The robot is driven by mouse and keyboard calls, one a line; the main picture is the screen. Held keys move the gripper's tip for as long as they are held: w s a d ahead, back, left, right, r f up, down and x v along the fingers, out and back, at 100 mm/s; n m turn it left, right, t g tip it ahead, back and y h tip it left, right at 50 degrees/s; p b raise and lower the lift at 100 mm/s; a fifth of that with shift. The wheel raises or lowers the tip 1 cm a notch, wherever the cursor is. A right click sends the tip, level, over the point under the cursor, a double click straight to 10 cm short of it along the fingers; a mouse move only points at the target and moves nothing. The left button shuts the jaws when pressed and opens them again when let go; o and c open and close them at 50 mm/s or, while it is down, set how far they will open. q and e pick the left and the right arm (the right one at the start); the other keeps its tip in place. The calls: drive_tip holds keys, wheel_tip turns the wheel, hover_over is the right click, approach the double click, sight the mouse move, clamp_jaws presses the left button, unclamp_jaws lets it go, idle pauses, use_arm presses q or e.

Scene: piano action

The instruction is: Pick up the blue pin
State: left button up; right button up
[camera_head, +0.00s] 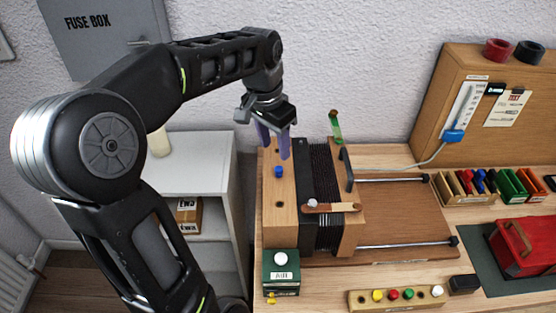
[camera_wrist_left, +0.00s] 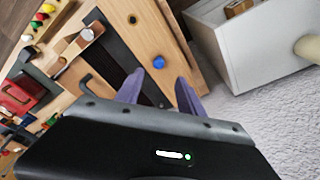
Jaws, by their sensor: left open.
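The blue pin (camera_head: 278,171) stands in the light wooden block (camera_head: 281,221) at the left side of the bellows device, with only its round blue top showing. In the left wrist view the blue pin (camera_wrist_left: 158,62) appears just beyond and between the fingertips. My left gripper (camera_head: 272,150) is open and empty, with its purple fingers pointing down above the far part of the block. The fingers also show in the left wrist view (camera_wrist_left: 158,90), apart from the pin. My right gripper is not in view.
Black bellows (camera_head: 322,190) with a handle (camera_head: 346,168) adjoin the block. A green box with a white knob (camera_head: 281,275) stands in front. A bar of coloured pegs (camera_head: 397,299) lies at the front. A white shelf (camera_head: 196,175) is to the left.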

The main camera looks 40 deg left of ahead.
sight(278, 168)
use_arm(q)
drive_tip(key=shift+s+d, duration=0.1)
drive_tip(key=shift+s, duration=0.05)
drive_tip(key=f, duration=0.1)
drive_tip(key=f+b, duration=0.1)
drive_tip(key=b, duration=0.1)
drive_tip(key=shift+w+f, duration=0.25)
drive_tip(key=shift+f, duration=0.15)
drive_tip(key=shift+r, duration=0.1)
drive_tip(key=f+b, duration=0.2)
drive_tip(key=f, duration=0.1)
drive_tip(key=f+b, duration=0.2)
drive_tip(key=shift+w+d+f, duration=0.1)
drive_tip(key=shift+w+f, duration=0.05)
drive_tip(key=shift+w, duration=0.15)
drive_tip(key=shift+c, duration=0.3)
clamp_jaws()
